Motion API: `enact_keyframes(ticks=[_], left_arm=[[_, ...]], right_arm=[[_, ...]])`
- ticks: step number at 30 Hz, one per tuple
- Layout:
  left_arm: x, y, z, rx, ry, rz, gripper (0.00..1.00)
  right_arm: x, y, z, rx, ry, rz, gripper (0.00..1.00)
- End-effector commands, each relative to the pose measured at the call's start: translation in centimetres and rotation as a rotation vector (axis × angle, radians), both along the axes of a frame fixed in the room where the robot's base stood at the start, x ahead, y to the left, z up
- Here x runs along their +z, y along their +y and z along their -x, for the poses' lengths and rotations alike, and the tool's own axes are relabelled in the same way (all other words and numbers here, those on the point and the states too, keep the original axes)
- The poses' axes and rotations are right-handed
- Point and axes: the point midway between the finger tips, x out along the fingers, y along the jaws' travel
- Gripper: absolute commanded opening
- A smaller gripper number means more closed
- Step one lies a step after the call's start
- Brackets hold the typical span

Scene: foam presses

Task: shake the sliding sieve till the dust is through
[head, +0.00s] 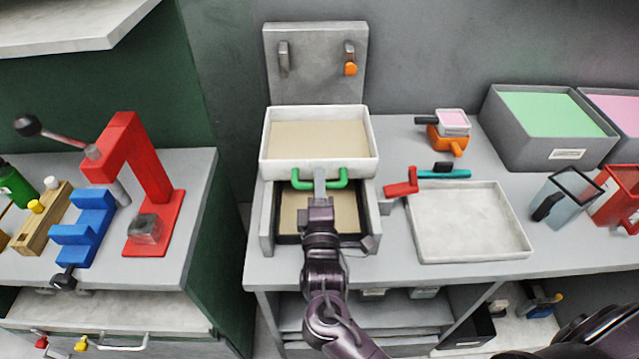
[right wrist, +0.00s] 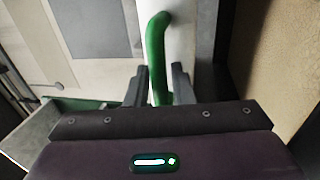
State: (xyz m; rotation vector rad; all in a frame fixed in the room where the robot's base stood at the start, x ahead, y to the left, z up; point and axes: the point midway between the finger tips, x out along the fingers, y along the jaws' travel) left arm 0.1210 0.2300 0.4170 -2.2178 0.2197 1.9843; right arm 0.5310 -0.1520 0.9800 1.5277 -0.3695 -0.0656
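The sliding sieve (head: 275,168) is a white rectangular tray with an even tan layer in it. It sits on a grey frame (head: 266,225) at the middle of the bench. Its green handle (head: 340,182) is at the front and also shows in the right wrist view (right wrist: 157,45). Below, a dark-rimmed opening shows tan material (head: 346,215), partly hidden by my arm. My right gripper (head: 320,187) has its fingers on both sides of the handle bar, closed on it. It shows in the right wrist view too (right wrist: 160,88). My left gripper is not in view.
A shallow white tray (head: 470,225) lies to the right, with a red-handled tool (head: 400,188) at its edge. A grey bin of green material (head: 545,112) stands behind. A red press (head: 128,150) stands on the left bench. A grey back plate with hooks (head: 315,60) rises behind the sieve.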

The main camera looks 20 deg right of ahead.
Motion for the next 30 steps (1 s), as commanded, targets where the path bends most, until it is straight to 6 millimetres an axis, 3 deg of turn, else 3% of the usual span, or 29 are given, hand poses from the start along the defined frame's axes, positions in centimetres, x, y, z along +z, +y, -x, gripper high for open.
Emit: enact_keyframes(ticks=[5, 14, 24, 30], left_arm=[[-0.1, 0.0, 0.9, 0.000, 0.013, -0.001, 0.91], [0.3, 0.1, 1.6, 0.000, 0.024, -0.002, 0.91], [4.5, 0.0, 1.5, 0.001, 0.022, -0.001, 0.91], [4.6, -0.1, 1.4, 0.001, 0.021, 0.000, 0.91]], right_arm=[[0.0, 0.0, 0.0, 0.000, 0.000, 0.001, 0.00], [0.1, 0.1, 0.4, 0.001, 0.002, 0.001, 0.00], [0.2, 1.9, 6.8, 0.000, 0.008, 0.003, 0.00], [-0.1, 2.3, 7.9, 0.001, 0.003, 0.002, 0.00]])
